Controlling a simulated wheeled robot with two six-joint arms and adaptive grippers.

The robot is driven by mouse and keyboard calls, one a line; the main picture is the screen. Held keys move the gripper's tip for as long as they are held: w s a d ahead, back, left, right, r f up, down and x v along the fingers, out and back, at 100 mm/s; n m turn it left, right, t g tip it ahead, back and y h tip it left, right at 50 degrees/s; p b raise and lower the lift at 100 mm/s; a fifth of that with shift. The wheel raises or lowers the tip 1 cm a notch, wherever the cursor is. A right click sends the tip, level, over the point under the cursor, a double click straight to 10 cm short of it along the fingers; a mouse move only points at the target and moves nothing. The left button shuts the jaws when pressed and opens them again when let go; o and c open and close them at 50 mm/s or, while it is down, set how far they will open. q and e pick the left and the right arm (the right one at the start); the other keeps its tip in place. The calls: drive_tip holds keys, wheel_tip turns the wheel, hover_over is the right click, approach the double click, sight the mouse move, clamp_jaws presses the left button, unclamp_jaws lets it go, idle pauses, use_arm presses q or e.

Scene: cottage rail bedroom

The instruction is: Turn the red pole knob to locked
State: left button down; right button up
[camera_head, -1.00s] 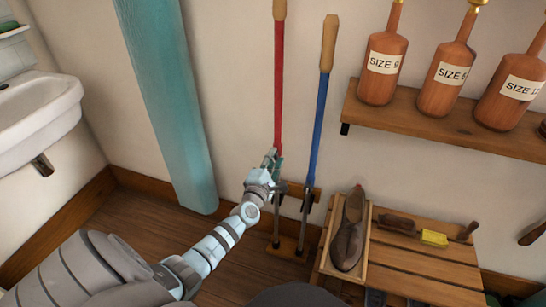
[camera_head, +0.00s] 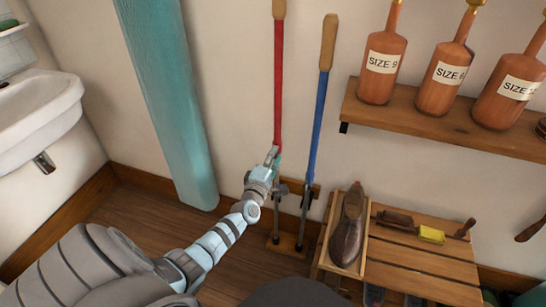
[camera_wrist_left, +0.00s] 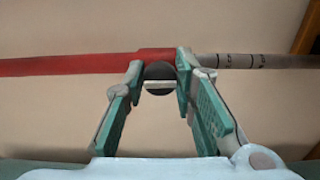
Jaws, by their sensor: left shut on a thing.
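The red pole (camera_head: 278,85) stands upright against the wall, with a wooden grip at its top and a thin grey lower part. In the left wrist view its red tube (camera_wrist_left: 70,65) runs across, with a grey, marked section (camera_wrist_left: 255,61) to the right. My left gripper (camera_head: 272,156) is at the lower end of the red tube. In the left wrist view its teal fingers (camera_wrist_left: 160,72) are shut on the dark round knob (camera_wrist_left: 158,70), one on each side. A pale bar crosses the knob. In the head view the gripper hides the knob. My right gripper is not in view.
A blue pole (camera_head: 321,110) stands close to the right, in the same wooden rack. A teal post (camera_head: 165,100) stands left. A shelf (camera_head: 440,125) with bottles is at upper right. A slatted bench (camera_head: 425,262) with a shoe form (camera_head: 348,228) stands at lower right.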

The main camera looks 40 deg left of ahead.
use_arm(q)
drive_tip(key=c, duration=1.3)
unclamp_jaws()
drive_tip(key=v, duration=1.2)
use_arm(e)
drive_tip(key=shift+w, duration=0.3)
